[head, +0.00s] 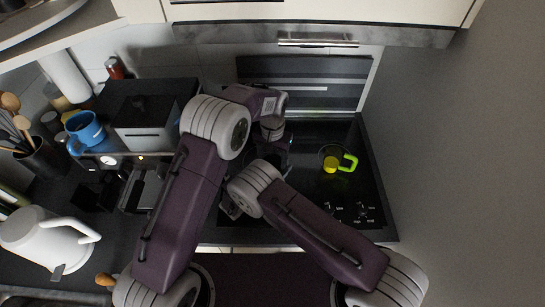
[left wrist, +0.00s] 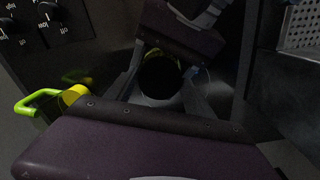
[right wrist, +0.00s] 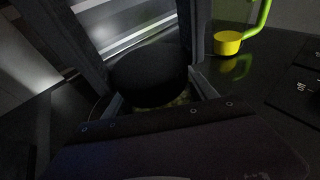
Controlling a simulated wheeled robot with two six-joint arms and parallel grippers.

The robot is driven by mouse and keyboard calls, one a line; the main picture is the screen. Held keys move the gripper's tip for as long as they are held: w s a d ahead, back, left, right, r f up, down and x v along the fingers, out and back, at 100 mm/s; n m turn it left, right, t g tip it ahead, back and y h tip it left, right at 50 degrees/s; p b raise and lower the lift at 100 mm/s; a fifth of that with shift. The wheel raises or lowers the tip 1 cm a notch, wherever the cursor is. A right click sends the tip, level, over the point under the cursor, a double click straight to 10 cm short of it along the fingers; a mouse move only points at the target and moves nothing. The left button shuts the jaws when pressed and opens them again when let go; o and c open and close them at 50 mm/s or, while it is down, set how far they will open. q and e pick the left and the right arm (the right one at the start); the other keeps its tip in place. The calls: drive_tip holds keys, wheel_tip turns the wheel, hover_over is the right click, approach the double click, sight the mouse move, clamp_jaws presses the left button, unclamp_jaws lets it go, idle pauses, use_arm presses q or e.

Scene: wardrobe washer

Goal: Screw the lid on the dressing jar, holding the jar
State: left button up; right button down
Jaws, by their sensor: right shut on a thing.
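The black lid (right wrist: 148,76) sits over the dressing jar (right wrist: 182,100), whose pale greenish side shows below it in the right wrist view. My right gripper (right wrist: 145,62) is shut on the jar, with a finger on each side. In the left wrist view the lid (left wrist: 160,78) is a dark disc with a thin yellowish strip of the jar (left wrist: 156,51) beyond it. My left gripper (left wrist: 162,84) is over the lid, its fingers apart on either side and seemingly clear of it. I cannot tell whether the threads are engaged. In the head view the left gripper (head: 272,127) and arms hide the jar.
A yellow cup with a green handle (head: 332,164) stands on the black hob (head: 350,190), right of the grippers. A coffee machine (head: 140,145), blue mug (head: 84,130) and white kettle (head: 45,238) stand left. A wall closes the right side.

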use_arm(q)
drive_tip(key=c, duration=1)
drive_tip(key=m, duration=0.8)
drive_tip(key=o, duration=1.6)
drive_tip(key=shift+c, duration=0.2)
drive_tip(key=shift+r, duration=2.25)
drive_tip(key=shift+c, duration=0.4)
